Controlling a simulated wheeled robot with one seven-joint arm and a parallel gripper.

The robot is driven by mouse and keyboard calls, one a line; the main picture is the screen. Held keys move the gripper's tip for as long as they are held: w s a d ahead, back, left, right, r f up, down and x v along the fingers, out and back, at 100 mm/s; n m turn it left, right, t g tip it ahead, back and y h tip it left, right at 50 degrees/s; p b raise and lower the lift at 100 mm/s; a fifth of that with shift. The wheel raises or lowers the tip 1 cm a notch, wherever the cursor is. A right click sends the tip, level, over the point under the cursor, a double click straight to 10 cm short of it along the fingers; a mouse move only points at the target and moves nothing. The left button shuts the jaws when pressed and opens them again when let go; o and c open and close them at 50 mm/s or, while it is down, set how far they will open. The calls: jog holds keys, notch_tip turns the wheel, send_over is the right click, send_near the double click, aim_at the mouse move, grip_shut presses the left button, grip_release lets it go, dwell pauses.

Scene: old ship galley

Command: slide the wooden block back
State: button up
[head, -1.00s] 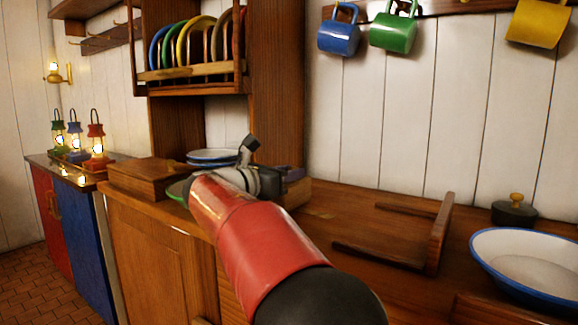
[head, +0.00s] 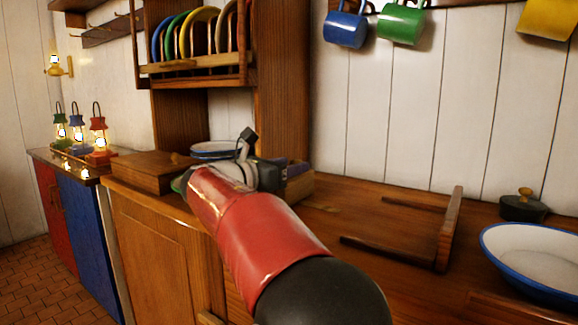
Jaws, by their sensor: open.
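My red arm reaches over the counter from the lower middle, and my gripper (head: 250,172) is at its far end, low above the counter. Its fingertips are mostly hidden behind the wrist; no held thing shows. A light wooden block or box (head: 301,188) sits just right of my gripper, with something purple-blue at its top; my gripper hides its left part. Whether they touch I cannot tell. A wooden frame (head: 449,230) with an upright end board and two rails lies on the counter further right.
A flat wooden box (head: 150,172) lies left of my gripper, with stacked plates (head: 215,150) behind. Lit lanterns (head: 100,140) stand far left. A white bowl (head: 535,262) and a dark lidded pot (head: 523,206) stand right. Mugs (head: 346,30) hang above. Counter (head: 345,205) between block and frame is mostly clear.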

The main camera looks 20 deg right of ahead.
jog(key=v, duration=0.7)
jog(key=shift+a, duration=0.1)
